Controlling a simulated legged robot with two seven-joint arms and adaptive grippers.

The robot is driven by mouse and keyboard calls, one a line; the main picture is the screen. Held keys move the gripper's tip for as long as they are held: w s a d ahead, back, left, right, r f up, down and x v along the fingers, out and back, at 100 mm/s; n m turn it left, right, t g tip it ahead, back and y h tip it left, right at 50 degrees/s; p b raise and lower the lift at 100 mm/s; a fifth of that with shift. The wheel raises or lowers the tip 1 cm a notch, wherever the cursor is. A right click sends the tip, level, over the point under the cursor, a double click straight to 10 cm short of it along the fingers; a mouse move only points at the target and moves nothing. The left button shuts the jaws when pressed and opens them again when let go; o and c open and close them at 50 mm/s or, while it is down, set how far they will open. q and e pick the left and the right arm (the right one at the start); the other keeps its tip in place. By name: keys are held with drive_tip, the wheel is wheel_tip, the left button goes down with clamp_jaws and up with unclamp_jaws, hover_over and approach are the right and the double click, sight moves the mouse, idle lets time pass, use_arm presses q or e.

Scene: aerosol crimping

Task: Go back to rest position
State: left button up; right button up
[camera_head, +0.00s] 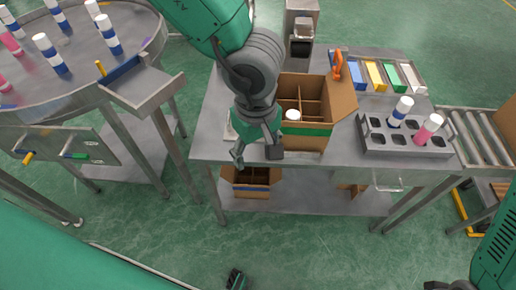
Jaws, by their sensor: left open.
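My left gripper (257,154) hangs over the front edge of the middle steel table (215,142), with its arm coming down from the upper left. Its dark fingers are spread apart and hold nothing. It is just left of and in front of an open cardboard box (341,97) with dividers. A white-capped can (293,115) shows inside the box, near the gripper. Part of my right arm (495,252) shows at the lower right; its gripper cannot be made out.
A grey rack (407,143) holds a blue-banded can (401,111) and a pink can (428,129). Coloured bins (375,76) stand behind it. A round table (30,88) with several cans is at left, a roller conveyor (478,137) at right. The floor in front is mostly clear.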

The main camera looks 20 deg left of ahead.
use_arm(q)
drive_tip(key=shift+s+d, duration=0.1)
drive_tip(key=s+a+f+m+t+y+b, duration=0.1)
drive_tip(key=a+f+m+b, duration=0.2)
drive_tip(key=f, duration=0.5)
drive_tip(key=s+a+f+y+b, duration=0.1)
drive_tip(key=a+f+b, duration=0.35)
drive_tip(key=f, duration=0.35)
drive_tip(key=s+a+f+m+h+b, duration=0.1)
drive_tip(key=s+a+f+m+b, duration=0.3)
drive_tip(key=s+f, duration=0.3)
drive_tip(key=s+a+f+m+b, duration=0.4)
drive_tip(key=s+f, duration=0.3)
drive_tip(key=f, duration=0.5)
drive_tip(key=shift+a+f+h+b, duration=0.3)
drive_tip(key=shift+a+h+b, duration=0.15)
drive_tip(key=shift+b, duration=0.45)
